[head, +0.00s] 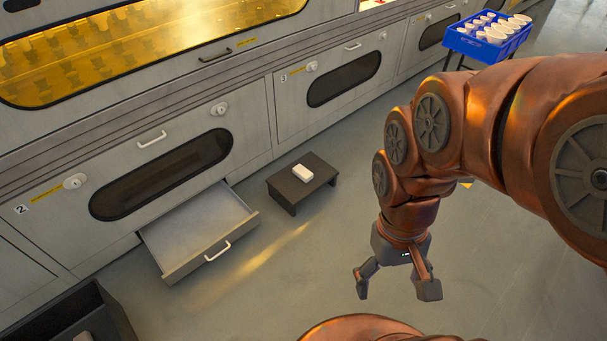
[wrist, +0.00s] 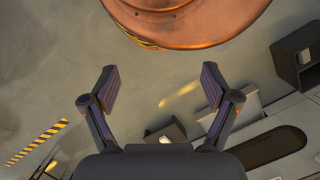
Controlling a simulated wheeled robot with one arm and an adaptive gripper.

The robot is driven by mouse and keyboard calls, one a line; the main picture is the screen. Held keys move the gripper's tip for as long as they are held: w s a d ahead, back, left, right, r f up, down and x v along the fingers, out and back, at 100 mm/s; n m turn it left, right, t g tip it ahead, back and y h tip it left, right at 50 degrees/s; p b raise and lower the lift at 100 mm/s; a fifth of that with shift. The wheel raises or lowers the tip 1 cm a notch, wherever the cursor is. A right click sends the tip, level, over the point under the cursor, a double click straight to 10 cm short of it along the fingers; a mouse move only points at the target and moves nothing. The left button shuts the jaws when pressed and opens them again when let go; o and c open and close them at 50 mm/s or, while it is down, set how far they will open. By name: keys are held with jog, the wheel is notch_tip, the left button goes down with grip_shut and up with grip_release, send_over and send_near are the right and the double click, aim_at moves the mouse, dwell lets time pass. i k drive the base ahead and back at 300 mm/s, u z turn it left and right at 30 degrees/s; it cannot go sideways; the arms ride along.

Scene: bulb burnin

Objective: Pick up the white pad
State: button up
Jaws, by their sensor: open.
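The white pad (head: 303,173) is a small white block lying on top of a low dark stool (head: 322,188) on the floor, in front of the cabinets. My gripper (head: 398,290) is open and empty, in the air to the right of and nearer than the stool. The pad and gripper are clearly apart. In the wrist view my gripper's two fingers (wrist: 155,90) are spread wide with nothing between them. A small white patch that looks like the pad (wrist: 164,139) shows on the dark stool (wrist: 166,130) just beyond the gripper's body, partly hidden.
An open, empty-looking drawer (head: 200,232) juts out left of the stool. A dark bin (head: 115,310) stands at the lower left. A blue crate (head: 487,45) with several pale items stands at the upper right. The floor between stool and gripper is clear.

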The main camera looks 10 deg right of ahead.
aim_at(301, 172)
jog(key=u, duration=0.3)
jog(key=i, duration=0.3)
jog(key=u, duration=0.85)
jog(key=i, duration=1.4)
jog(key=z, duration=0.6)
